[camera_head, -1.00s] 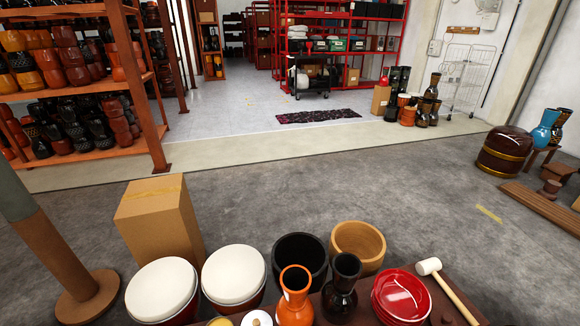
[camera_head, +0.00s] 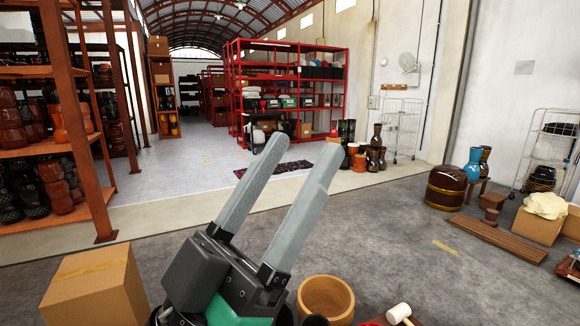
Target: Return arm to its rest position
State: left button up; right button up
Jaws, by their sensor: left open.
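My left gripper (camera_head: 278,203) stands large in the lower middle of the head view, with its two long grey fingers pointing up and apart. It is open and nothing shows between the fingers. It is in front of the wooden tub (camera_head: 326,298) and hides part of what lies below. My right gripper is not in view.
A cardboard box (camera_head: 95,286) stands at the lower left. A white mallet head (camera_head: 398,313) shows at the bottom edge. Orange shelves (camera_head: 104,190) with drums stand at left, a dark barrel drum (camera_head: 446,187) at right. The grey floor behind the gripper is largely clear.

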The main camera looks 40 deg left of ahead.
pick_arm(q)
jog(key=shift+s+r, duration=0.2)
jog(key=shift+r, duration=0.05)
